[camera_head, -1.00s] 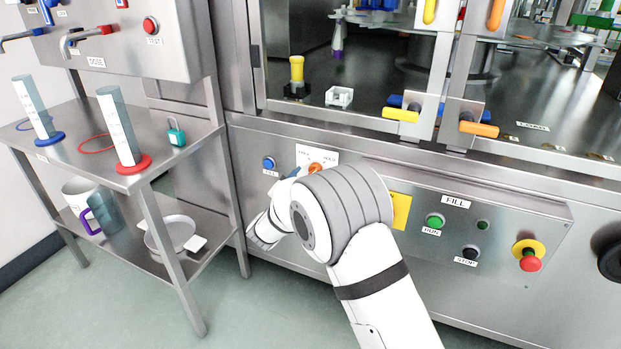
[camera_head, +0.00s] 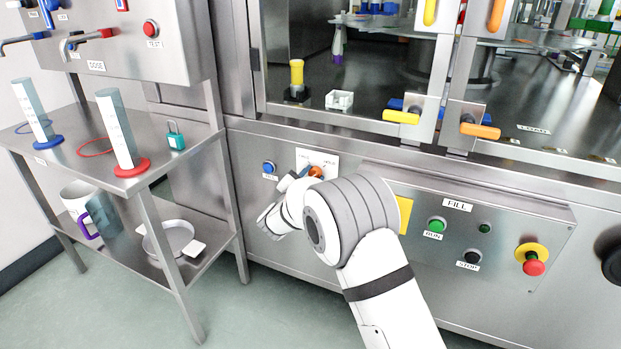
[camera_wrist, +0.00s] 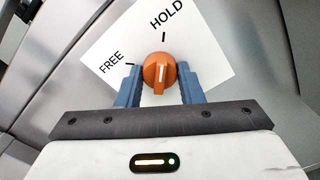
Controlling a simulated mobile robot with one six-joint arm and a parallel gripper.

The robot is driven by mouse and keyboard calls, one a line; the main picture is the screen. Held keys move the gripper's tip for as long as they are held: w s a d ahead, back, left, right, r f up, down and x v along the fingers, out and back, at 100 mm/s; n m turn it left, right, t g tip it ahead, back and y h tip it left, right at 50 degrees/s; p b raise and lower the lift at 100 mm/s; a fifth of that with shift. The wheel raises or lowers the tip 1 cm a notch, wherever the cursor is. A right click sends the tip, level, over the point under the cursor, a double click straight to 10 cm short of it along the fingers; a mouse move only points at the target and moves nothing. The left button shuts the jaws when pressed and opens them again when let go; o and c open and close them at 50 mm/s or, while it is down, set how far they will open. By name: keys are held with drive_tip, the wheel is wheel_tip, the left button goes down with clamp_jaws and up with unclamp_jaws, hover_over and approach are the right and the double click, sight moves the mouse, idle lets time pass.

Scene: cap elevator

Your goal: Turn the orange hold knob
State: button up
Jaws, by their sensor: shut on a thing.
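The orange hold knob (camera_wrist: 159,71) sits on a white label plate with the words FREE and HOLD. Its white pointer line is in line with the HOLD tick in the wrist view. My gripper (camera_wrist: 160,84) is shut on the knob, with one blue-grey finger at each side. In the head view the knob (camera_head: 316,171) shows just above my wrist, and the plate (camera_head: 331,160) is partly covered by my arm. My gripper's fingers are mostly hidden there.
A blue button (camera_head: 268,167) is left of the plate. The FILL panel (camera_head: 530,210) with green, black and red buttons lies to the right. A steel table (camera_head: 190,143) with two cylinders and a padlock stands at the left.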

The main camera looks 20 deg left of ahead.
drive_tip(key=c, duration=0.4)
drive_tip(key=shift+o, duration=0.2)
drive_tip(key=shift+n+p, duration=0.4)
drive_tip(key=n+p, duration=0.3)
drive_tip(key=shift+r+n, duration=0.1)
drive_tip(key=shift+n, duration=0.3)
drive_tip(key=n+p, duration=0.3)
drive_tip(key=n, duration=0.1)
drive_tip(key=shift+n+p, duration=0.3)
drive_tip(key=shift+p, duration=0.05)
drive_tip(key=n+p, duration=0.3)
drive_tip(key=n, duration=0.1)
drive_tip(key=shift+d, duration=0.1)
drive_tip(key=shift+n+p, duration=1.3)
drive_tip(key=shift+n, duration=1.2)
